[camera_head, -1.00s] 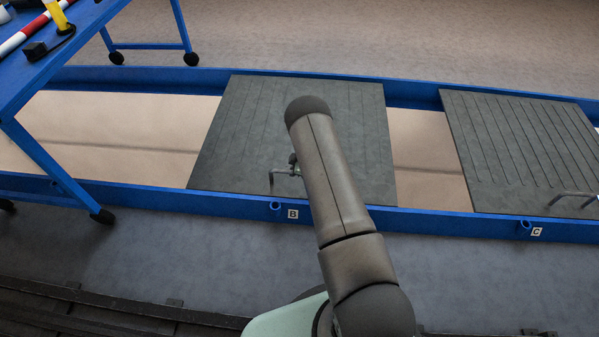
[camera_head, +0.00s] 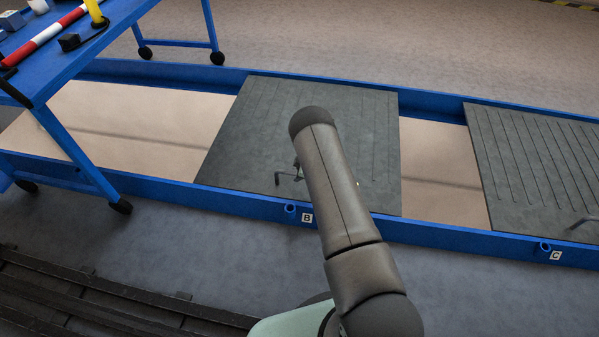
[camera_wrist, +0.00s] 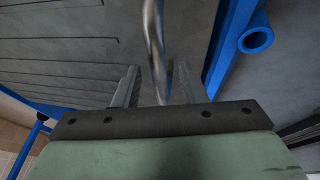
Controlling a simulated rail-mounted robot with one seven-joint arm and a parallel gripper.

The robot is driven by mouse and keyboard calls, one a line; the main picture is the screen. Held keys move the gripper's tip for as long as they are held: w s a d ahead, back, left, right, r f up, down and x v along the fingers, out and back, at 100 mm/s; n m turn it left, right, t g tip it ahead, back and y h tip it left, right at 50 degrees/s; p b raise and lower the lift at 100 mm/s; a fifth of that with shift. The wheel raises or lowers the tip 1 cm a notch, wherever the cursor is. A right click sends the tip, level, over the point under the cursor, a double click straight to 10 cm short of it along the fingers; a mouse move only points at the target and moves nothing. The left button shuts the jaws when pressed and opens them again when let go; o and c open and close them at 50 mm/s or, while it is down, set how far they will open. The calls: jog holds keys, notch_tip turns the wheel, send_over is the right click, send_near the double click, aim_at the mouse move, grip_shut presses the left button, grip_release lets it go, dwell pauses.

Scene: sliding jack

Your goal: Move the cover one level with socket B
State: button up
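Cover one (camera_head: 240,150), a dark grey ribbed plate, lies across the blue-walled channel beside socket B (camera_head: 290,210), a short blue tube on the front wall. The socket sits slightly left of the middle of the cover's front edge. A bent metal handle (camera_head: 278,179) stands on the cover; it also shows in the wrist view (camera_wrist: 154,40). My gripper (camera_wrist: 157,75) has its fingers either side of the handle, with gaps visible, so it looks open around it. In the head view my arm hides most of the gripper and part of the cover.
A second ribbed cover (camera_head: 535,165) lies to the right by socket C (camera_head: 543,246), with an open gap between the covers. The channel left of cover one is open. A blue wheeled table (camera_head: 60,60) stands over the channel at left. A dark rail (camera_head: 100,300) runs in front.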

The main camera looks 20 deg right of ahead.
jog(key=shift+r, duration=0.1)
jog(key=p+v, duration=0.6)
jog(key=v, duration=1.1)
jog(key=shift+p, duration=0.35)
jog(key=shift+d+r, duration=0.1)
jog(key=shift+d, duration=0.05)
notch_tip(320, 180, up, 31)
jog(key=w+d+m+t+h+p, duration=0.1)
jog(key=d+m+t+h+p, duration=0.25)
jog(key=p, duration=0.75)
jog(key=s+a+r+m+g+h+p, duration=0.1)
jog(key=s+r+m+p, duration=0.1)
jog(key=r, duration=0.4)
jog(key=s+a+r+m+h+p, duration=0.1)
jog(key=s+a+r+m+p, duration=0.15)
jog(key=r, duration=0.25)
jog(key=s+a+r+m+g+y+p, duration=0.1)
jog(key=s+a+r+g+p, duration=0.1)
jog(key=s+a+r+p, duration=0.2)
jog(key=s+a+r+m+g+p, duration=0.2)
jog(key=s+a+r+p, duration=0.2)
jog(key=s+r, duration=0.6)
jog(key=s+a+r+m+g+y+p, duration=0.1)
jog(key=s+a+r+p, duration=0.3)
jog(key=s, duration=1.5)
notch_tip(320, 180, up, 4)
jog(key=shift+f+m+g+y+p, duration=0.2)
jog(key=shift+m+g+y+p, duration=0.15)
jog(key=shift+g+p, duration=0.25)
